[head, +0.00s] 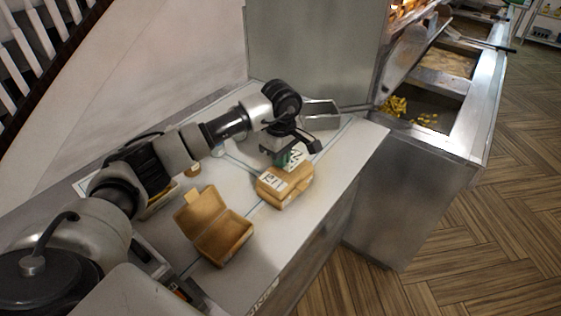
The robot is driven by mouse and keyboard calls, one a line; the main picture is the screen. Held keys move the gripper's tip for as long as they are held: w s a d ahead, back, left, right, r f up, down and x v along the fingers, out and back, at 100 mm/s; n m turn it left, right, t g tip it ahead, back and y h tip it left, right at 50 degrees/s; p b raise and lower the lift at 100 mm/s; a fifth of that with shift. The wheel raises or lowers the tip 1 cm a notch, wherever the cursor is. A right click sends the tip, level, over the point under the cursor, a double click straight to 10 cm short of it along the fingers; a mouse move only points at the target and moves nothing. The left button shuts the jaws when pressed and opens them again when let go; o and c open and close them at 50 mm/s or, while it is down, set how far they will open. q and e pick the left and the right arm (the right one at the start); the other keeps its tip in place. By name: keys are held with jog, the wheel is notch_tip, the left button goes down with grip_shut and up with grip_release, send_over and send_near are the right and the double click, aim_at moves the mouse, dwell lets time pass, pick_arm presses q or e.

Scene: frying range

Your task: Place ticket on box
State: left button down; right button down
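My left gripper (291,150) is over the back of the box, pointing down. Its dark fingers look spread apart. I cannot tell whether they touch the white and green piece. My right gripper is not in view.
An open, empty cardboard box (222,236) stands left of the closed one. A metal tray (320,116) is at the counter's back. A fryer station (430,119) with yellow food is to the right. The counter (318,214) is bare right of the closed box.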

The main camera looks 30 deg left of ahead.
pick_arm(q)
notch_tip(320, 180, down, 3)
jog(key=shift+a+r+p, duration=0.1)
jog(key=shift+r+p, duration=0.05)
jog(key=shift+p, duration=0.25)
jog(key=c, duration=1.8)
grip_release()
jog(key=o, duration=0.5)
jog(key=shift+c, duration=0.2)
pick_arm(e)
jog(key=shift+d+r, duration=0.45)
